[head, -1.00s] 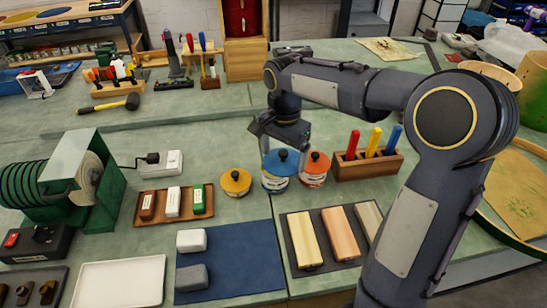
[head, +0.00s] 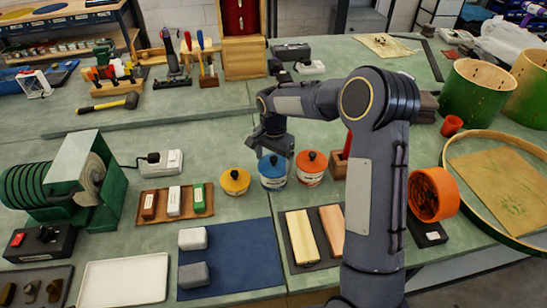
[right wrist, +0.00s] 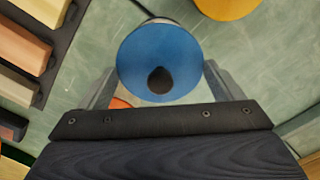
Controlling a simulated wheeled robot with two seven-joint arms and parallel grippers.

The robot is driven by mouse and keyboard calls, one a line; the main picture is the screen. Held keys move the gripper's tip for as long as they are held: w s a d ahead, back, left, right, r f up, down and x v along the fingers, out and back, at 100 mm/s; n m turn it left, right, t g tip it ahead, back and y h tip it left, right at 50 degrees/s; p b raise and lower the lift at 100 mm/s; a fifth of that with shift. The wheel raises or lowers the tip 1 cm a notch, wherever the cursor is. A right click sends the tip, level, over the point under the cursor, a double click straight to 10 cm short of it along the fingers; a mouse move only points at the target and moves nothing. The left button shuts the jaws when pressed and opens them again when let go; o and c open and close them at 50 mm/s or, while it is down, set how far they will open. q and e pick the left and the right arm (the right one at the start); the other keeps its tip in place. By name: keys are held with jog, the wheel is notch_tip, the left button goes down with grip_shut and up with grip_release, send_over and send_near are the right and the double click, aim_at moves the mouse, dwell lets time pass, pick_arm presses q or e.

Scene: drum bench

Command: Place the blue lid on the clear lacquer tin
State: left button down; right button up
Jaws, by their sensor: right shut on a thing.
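The blue lid (head: 270,168), with its black knob, is at the top of the clear lacquer tin (head: 275,184) in the head view. I cannot tell whether it sits fully down on the rim. My right gripper (head: 275,155) points down at it from above. In the right wrist view the round blue lid (right wrist: 150,60) is between the two fingers of the right gripper (right wrist: 158,85), which are shut on it. My left gripper is out of view.
A yellow-lidded tin (head: 235,181) stands close on the left and a red-lidded tin (head: 311,168) close on the right. A wooden block holder (head: 336,162) is partly hidden behind my arm. A tray of small bars (head: 175,203) and a blue mat (head: 240,262) lie nearer.

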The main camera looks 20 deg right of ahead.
aim_at(273, 158)
jog(key=o, duration=0.8)
jog(key=shift+f, duration=0.1)
jog(key=shift+c, duration=0.2)
notch_tip(273, 158, up, 11)
jog(key=b, duration=0.1)
jog(key=s+r+n+t+y, duration=0.1)
jog(key=s+r+n, duration=0.1)
jog(key=s+r, duration=0.4)
jog(key=s+a+f+n+t+y, duration=0.1)
jog(key=s+n, duration=0.1)
jog(key=s, duration=0.6)
jog(key=s+a+f+n+t+y, duration=0.1)
jog(key=s+a+f+n+t, duration=0.1)
jog(key=s, duration=0.6)
jog(key=s+a+f+n+t, duration=0.1)
jog(key=s+n, duration=0.3)
jog(key=s, duration=0.4)
jog(key=shift+s+a+f+t+y, duration=0.3)
jog(key=shift+a+f+y, duration=0.15)
jog(key=shift+a, duration=0.3)
